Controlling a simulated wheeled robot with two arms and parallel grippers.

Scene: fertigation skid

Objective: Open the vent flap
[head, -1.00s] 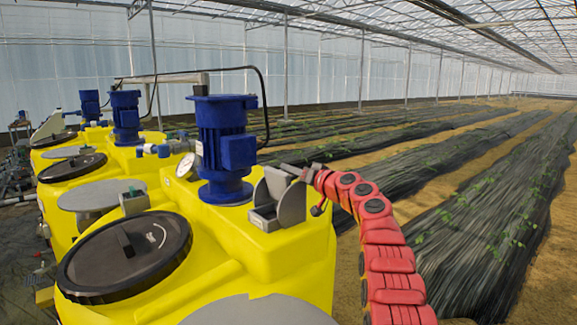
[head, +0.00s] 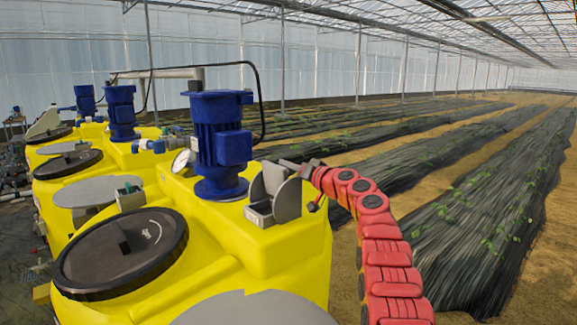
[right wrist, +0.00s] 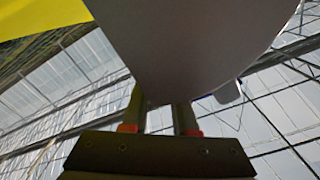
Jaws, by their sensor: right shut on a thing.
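The vent flap is a grey round disc (head: 288,201), standing steeply tilted at a small grey housing (head: 262,212) on top of the nearest yellow tank (head: 295,255). My right gripper (head: 297,168) is at the flap's upper edge, with its red arm reaching in from the right. In the right wrist view the flap's grey face (right wrist: 190,45) fills the upper middle. The fingers of the right gripper (right wrist: 160,115) reach its edge and are shut on it. The exact contact is hidden behind the disc. My left gripper is not in view.
A blue motor (head: 219,145) stands just left of the flap. A black round lid (head: 120,255) and grey discs lie on the tanks to the left. A black cable (head: 262,100) arches behind the motor. Open crop rows lie to the right.

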